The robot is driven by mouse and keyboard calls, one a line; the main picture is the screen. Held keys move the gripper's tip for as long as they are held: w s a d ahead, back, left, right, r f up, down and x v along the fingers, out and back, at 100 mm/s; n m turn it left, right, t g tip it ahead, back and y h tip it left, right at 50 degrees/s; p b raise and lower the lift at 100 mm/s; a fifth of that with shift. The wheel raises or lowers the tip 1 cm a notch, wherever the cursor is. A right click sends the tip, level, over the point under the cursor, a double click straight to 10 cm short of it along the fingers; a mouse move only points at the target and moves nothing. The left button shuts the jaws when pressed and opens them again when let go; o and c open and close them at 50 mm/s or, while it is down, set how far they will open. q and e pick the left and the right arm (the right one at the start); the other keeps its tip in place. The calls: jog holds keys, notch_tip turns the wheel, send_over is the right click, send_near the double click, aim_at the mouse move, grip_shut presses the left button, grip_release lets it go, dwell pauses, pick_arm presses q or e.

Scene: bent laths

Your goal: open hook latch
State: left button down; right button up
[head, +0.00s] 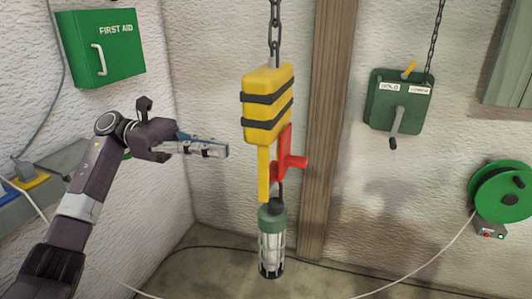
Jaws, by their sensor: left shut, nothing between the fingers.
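A yellow hoist block (267,97) with black bands hangs from a chain in the middle of the head view. A flat yellow bar, which looks like part of the hook (264,172), extends down from it. A red latch (284,152) with a stub handle (297,162) sits beside the bar on its right. A caged lamp (271,240) with a green top hangs below the hook. My left gripper (225,151) is shut and empty, pointing right, just left of the block's lower part with a gap between. My right gripper is not in view.
A wooden post (326,130) stands behind the hook. A green winch box (398,102) with a crank and a green cable reel (500,192) are on the right wall. A first aid box (122,62) hangs at upper left. Cables run along the floor.

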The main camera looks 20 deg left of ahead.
pick_arm(q)
jog(key=p, duration=0.4)
send_near(287, 153)
jog(key=d+f, duration=0.1)
jog(key=d, duration=0.5)
jog(key=shift+s+d+f, duration=0.2)
jog(key=shift+s+f, duration=0.1)
